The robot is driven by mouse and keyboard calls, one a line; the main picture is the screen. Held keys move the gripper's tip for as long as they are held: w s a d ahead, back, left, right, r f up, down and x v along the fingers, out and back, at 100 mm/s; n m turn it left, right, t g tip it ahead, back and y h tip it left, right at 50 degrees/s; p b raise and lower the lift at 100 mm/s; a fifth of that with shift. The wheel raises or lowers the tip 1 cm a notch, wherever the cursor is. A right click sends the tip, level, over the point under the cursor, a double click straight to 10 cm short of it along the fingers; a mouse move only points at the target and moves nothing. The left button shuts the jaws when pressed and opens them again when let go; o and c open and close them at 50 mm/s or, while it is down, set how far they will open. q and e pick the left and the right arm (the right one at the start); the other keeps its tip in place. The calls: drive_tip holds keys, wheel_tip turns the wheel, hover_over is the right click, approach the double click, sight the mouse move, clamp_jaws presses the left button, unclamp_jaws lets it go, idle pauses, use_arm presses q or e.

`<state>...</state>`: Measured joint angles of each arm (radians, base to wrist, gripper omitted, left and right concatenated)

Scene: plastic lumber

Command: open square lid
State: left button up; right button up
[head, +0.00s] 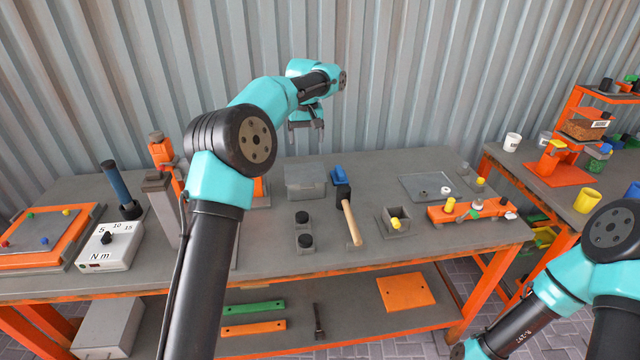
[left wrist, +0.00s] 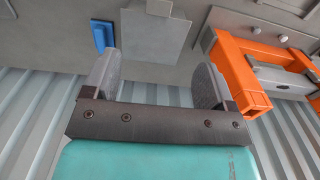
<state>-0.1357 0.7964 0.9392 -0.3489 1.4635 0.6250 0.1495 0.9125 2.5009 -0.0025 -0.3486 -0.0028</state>
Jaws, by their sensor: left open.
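A grey square box with a flat grey lid (head: 305,172) stands near the back middle of the table. In the left wrist view a grey square surface (left wrist: 155,42), which looks like this box, lies beyond the fingers. My left gripper (head: 306,130) is above and behind the box, apart from it, with its fingers pointing down. It is open, and nothing shows between its fingers in the left wrist view (left wrist: 155,78). My left arm crosses the middle of the head view. My right arm is at the lower right, its gripper outside the view.
Two black-topped round pieces (head: 304,242) stand in front. An orange frame (left wrist: 240,62) is beside the box. A corrugated metal wall (head: 420,70) rises close behind the table.

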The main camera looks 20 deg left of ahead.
sight(308, 187)
use_arm(q)
wheel_tip(308, 187, down, 17)
drive_tip(key=shift+f, duration=0.2)
idle(0.7)
drive_tip(key=c, duration=1.3)
drive_tip(key=shift+w+a+r, duration=0.1)
drive_tip(key=shift+w+r, duration=0.05)
drive_tip(key=shift+r, duration=0.5)
drive_tip(key=shift+w+r, duration=0.1)
drive_tip(key=shift+r, duration=0.5)
drive_tip(key=r, duration=0.1)
drive_tip(key=w+r, duration=0.1)
drive_tip(key=r, duration=0.1)
drive_tip(key=w+a+r, duration=0.1)
drive_tip(key=shift+r, duration=0.2)
drive_tip(key=shift+w+a+r, duration=0.2)
drive_tip(key=shift+w+r, duration=0.15)
drive_tip(key=shift+r, duration=0.15)
drive_tip(key=shift+w+a+r, duration=0.15)
drive_tip(key=shift+w+r, duration=0.2)
drive_tip(key=shift+r, duration=0.1)
